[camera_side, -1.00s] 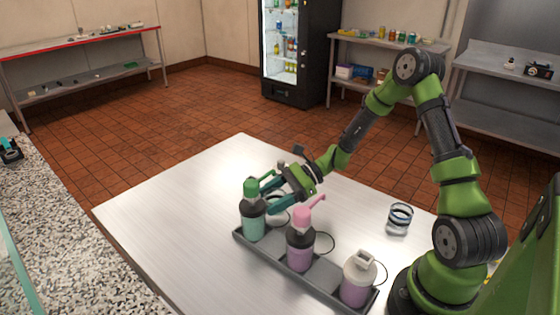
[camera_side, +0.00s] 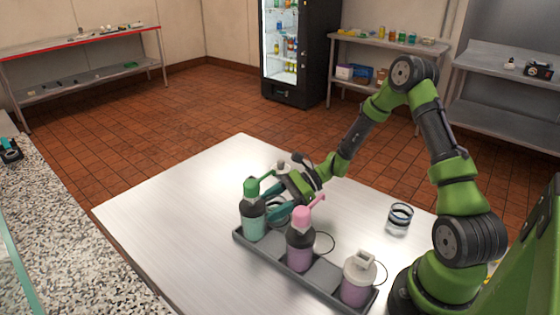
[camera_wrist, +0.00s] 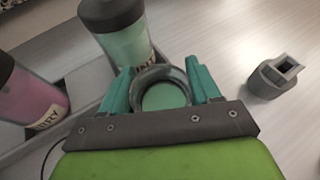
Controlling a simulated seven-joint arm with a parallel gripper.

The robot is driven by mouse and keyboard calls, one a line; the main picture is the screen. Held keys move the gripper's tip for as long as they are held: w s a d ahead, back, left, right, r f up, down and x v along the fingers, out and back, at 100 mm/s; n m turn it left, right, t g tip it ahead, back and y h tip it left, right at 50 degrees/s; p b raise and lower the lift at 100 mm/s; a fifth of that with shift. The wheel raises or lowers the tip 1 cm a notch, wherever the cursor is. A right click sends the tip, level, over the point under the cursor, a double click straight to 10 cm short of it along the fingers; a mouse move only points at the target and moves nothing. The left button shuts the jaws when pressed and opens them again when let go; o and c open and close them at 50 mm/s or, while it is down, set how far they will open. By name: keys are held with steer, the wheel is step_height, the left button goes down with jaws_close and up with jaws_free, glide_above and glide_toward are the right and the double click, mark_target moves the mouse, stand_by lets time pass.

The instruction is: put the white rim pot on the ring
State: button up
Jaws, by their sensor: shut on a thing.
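My gripper (camera_wrist: 165,88) is shut on a small round pot (camera_wrist: 136,92), between its two teal fingers. The pot's rim looks grey and its inside green in the wrist view. In the side view my gripper (camera_side: 279,206) is low beside the green-topped bottle (camera_side: 253,225), and the fingers hide much of the pot. Thin dark wire rings stand beside the bottles; the ring by the pink-topped bottle (camera_side: 300,255) shows clearly (camera_side: 334,241). I cannot tell whether the pot touches the ring by the green-topped bottle.
A grey tray (camera_side: 271,246) holds the bottles, including a white-topped one (camera_side: 357,285). A glass jar with dark bands (camera_side: 400,216) stands to the right on the table. The table's left part is clear.

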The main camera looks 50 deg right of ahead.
steer(key=shift+f, duration=0.2)
steer(key=o, duration=1)
steer(key=shift+o, duration=0.6)
steer(key=shift+a, duration=0.15)
steer(key=shift+s, duration=0.15)
steer(key=v, duration=1.7)
steer(key=shift+w, duration=0.25)
steer(key=shift+r, duration=0.1)
